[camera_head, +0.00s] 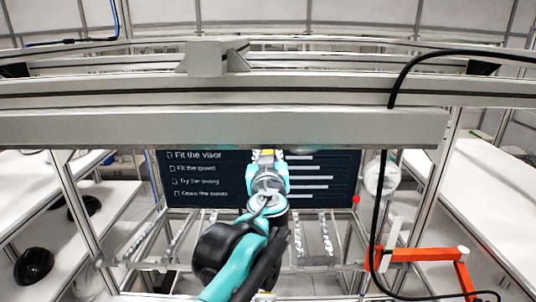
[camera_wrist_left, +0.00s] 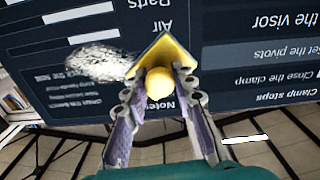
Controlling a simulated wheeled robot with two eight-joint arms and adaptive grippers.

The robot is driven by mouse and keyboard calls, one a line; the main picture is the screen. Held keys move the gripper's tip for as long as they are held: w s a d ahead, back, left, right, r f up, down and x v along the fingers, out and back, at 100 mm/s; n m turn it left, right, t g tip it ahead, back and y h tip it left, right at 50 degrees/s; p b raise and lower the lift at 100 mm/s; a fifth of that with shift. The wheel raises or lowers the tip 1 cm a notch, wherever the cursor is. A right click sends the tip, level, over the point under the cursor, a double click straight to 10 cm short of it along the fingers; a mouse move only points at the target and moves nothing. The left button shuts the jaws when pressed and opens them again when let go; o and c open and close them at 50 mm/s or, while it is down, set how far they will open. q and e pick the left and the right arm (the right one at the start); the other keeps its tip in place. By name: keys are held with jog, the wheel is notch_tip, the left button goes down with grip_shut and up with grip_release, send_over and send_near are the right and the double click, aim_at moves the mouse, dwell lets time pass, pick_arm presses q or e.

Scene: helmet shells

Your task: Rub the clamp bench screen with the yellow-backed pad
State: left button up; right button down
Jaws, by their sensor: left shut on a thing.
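The clamp bench screen (camera_head: 330,185) is a dark panel with white text behind the frame. In the left wrist view the screen (camera_wrist_left: 255,50) appears upside down, and a whitish smear (camera_wrist_left: 103,62) lies on it left of the pad. My left gripper (camera_head: 267,167) is shut on the yellow-backed pad (camera_head: 267,153), in front of the screen's middle. The left wrist view also shows the left gripper (camera_wrist_left: 160,88) with its fingers around the yellow grip of the pad (camera_wrist_left: 165,60). The pad is at or close to the screen; I cannot tell if it touches. My right gripper is not seen.
Metal beams (camera_head: 220,128) cross above the screen, and a black cable (camera_head: 379,210) hangs at its right. An orange bracket (camera_head: 425,255) stands at lower right. Black helmet shells (camera_head: 34,266) sit on the left white table (camera_head: 110,215). A pale round object (camera_head: 381,178) is right of the screen.

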pick_arm(q)
jog(key=shift+w, duration=0.95)
dwell(0.4)
jog(key=shift+d, duration=0.1)
